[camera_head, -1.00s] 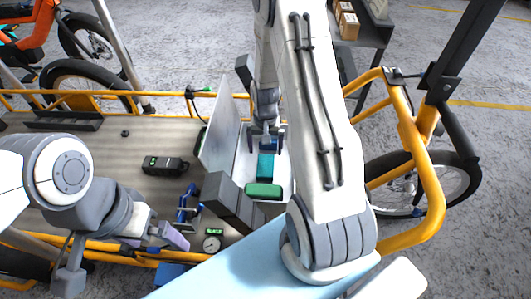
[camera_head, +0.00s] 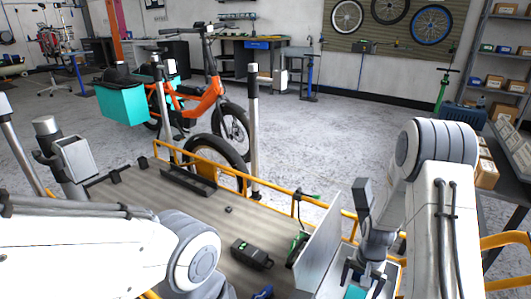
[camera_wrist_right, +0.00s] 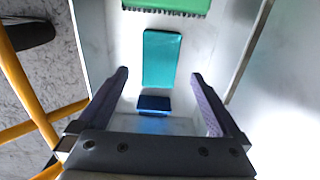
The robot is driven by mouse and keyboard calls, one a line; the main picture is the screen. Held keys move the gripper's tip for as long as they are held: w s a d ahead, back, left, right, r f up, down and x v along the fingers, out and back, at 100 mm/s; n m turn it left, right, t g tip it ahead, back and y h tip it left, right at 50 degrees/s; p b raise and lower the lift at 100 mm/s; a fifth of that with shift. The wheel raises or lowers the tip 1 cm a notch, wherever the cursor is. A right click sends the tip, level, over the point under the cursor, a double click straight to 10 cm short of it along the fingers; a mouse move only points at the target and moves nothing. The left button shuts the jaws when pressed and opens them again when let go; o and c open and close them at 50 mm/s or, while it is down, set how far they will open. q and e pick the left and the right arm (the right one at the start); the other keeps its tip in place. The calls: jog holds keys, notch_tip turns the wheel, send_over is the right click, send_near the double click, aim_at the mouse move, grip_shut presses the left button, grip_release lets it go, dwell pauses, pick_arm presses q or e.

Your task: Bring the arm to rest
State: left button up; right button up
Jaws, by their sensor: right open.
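My right gripper (camera_head: 364,278) hangs at the lower right of the head view, over the white-walled compartment of the cargo bed. In the right wrist view the gripper (camera_wrist_right: 160,76) is open, its two dark fingers apart with nothing gripped. Beyond and between the fingers lie a teal block (camera_wrist_right: 162,59) and a small blue block (camera_wrist_right: 153,104) on the compartment floor. A green item (camera_wrist_right: 168,4) shows at the top edge. My left arm comes in from the left in the head view; its gripper is out of frame.
An upright grey panel (camera_head: 318,248) stands left of the right gripper. A black device (camera_head: 251,254) lies on the cargo bed, edged by a yellow rail (camera_head: 225,166). An orange bike (camera_head: 203,100) stands beyond. Shelving (camera_head: 500,75) is at the right. Open floor lies behind.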

aim_at(356, 295)
notch_tip(356, 295, down, 8)
jog(key=b, duration=0.3)
jog(key=shift+r, duration=0.25)
notch_tip(356, 295, up, 3)
jog(key=shift+f+p, duration=0.15)
jog(key=shift+p, duration=0.65)
jog(key=shift+r, duration=0.6)
